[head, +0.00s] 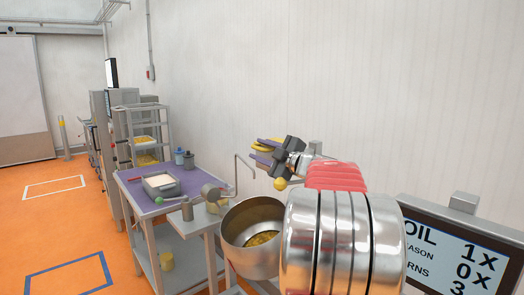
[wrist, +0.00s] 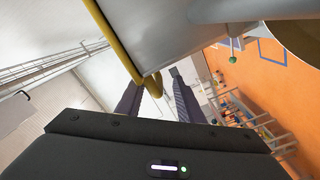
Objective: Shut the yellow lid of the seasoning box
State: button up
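My gripper (head: 264,147) is raised in front of the pale wall in the head view, with yellow parts close to its fingers. In the wrist view its two fingers (wrist: 156,88) stand apart. A yellow curved bar (wrist: 112,38) runs down from the top edge, and its lower end shows in the gap between the fingertips. I cannot tell whether they touch it, or whether it belongs to the yellow lid. A grey body (wrist: 190,40) fills the wrist view's upper middle. The seasoning box cannot be made out surely in either view.
A metal pot (head: 236,222) with yellow food stands below my gripper. A yellow ball knob (head: 281,184) is just beneath the gripper. A purple-topped trolley (head: 190,178) stands to the left, and a screen (head: 460,250) at lower right. Orange floor lies open at far left.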

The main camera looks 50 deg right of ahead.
jog(key=shift+f, duration=0.2)
notch_tip(320, 180, up, 10)
jog(key=shift+r, duration=0.15)
dwell(0.7)
jog(key=a+f+m+g+y, duration=0.15)
jog(key=a+f, duration=0.35)
jog(key=a, duration=0.7)
jog(key=a+f+m+g+y, duration=0.1)
jog(key=a+f+g+y, duration=0.2)
jog(key=a, duration=0.8)
jog(key=a+f+m+g+y, duration=0.15)
jog(key=a+f, duration=0.45)
jog(key=a, duration=0.6)
jog(key=s+a+f+m+g+h, duration=0.1)
jog(key=s+a+f+m+g, duration=0.1)
jog(key=s+a+f, duration=0.5)
jog(key=s+a+f+m+g+h, duration=0.2)
jog(key=s+a+f, duration=0.6)
jog(key=s+f, duration=0.4)
jog(key=s+m+g, duration=0.1)
jog(key=s+g, duration=0.1)
jog(key=s, duration=0.1)
jog(key=shift+s+f, duration=0.3)
jog(key=shift+s, duration=0.1)
